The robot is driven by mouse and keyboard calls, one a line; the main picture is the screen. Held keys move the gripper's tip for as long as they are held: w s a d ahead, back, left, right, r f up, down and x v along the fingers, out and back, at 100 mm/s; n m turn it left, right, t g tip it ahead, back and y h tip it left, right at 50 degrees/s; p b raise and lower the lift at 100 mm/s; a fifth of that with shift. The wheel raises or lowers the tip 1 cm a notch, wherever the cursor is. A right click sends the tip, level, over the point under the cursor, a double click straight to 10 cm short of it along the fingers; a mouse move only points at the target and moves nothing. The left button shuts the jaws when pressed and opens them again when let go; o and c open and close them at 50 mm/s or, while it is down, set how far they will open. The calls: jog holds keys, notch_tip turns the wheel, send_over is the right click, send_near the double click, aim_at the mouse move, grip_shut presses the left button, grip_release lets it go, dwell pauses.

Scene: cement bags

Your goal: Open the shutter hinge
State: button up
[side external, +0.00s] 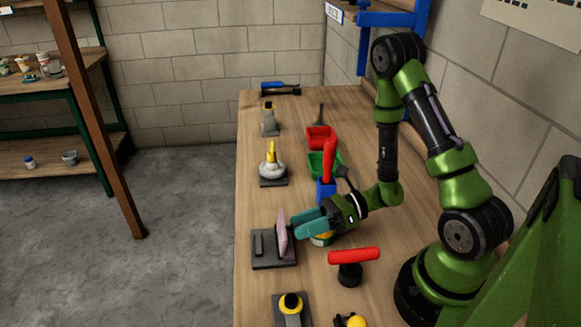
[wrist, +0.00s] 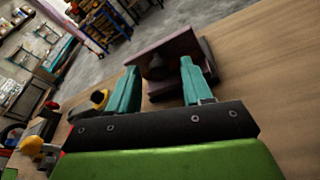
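The shutter hinge has a pinkish upright plate (side external: 282,233) on a dark grey base (side external: 273,262) near the table's left edge. My gripper (side external: 301,222) is beside the plate, on its right, with its teal fingers pointing at it. In the wrist view, the two teal fingers (wrist: 160,84) are wide apart with nothing gripped between them. The plate shows there as a dark reddish panel (wrist: 170,50) just beyond and between the fingertips. I cannot tell whether a fingertip touches it.
A red-topped handle (side external: 353,255) stands in front of my gripper. A yellow-knobbed device (side external: 291,305) is at the near edge. Red (side external: 320,136) and green (side external: 316,165) bins lie behind, with a grey-and-yellow valve (side external: 271,160) to their left. Bare floor is left of the table.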

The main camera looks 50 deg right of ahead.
jog(key=shift+d, duration=0.1)
jog(key=v, duration=1.6)
jog(key=shift+s+d, duration=0.25)
jog(key=shift+s, duration=0.05)
